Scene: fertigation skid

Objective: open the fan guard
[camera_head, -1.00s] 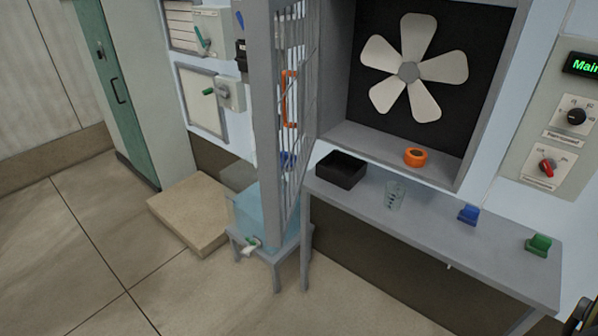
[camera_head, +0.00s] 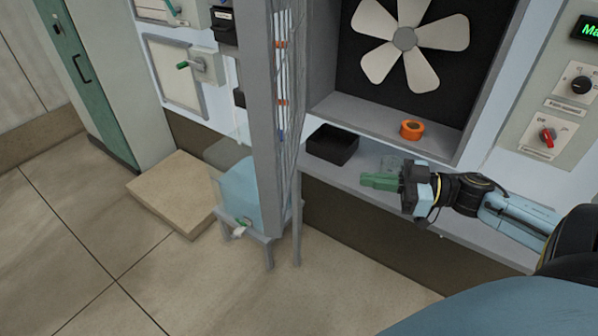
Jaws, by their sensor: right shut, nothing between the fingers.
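The fan guard (camera_head: 263,120) is a grey barred door. It stands swung out from the fan opening, now seen almost edge-on, with its bars narrowed to a thin strip. Small orange parts of its handle (camera_head: 281,102) show through the strip; the rest is hidden. The white fan (camera_head: 404,39) is uncovered in its dark recess. My right gripper (camera_head: 370,181) has green fingers, shut and empty, pointing left over the shelf. It is apart from the guard, to its right. My left gripper is not in view.
An orange ring (camera_head: 411,130) lies on the recess ledge. A blue tank (camera_head: 240,190) on a stand is beside the guard. The floor in front is free.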

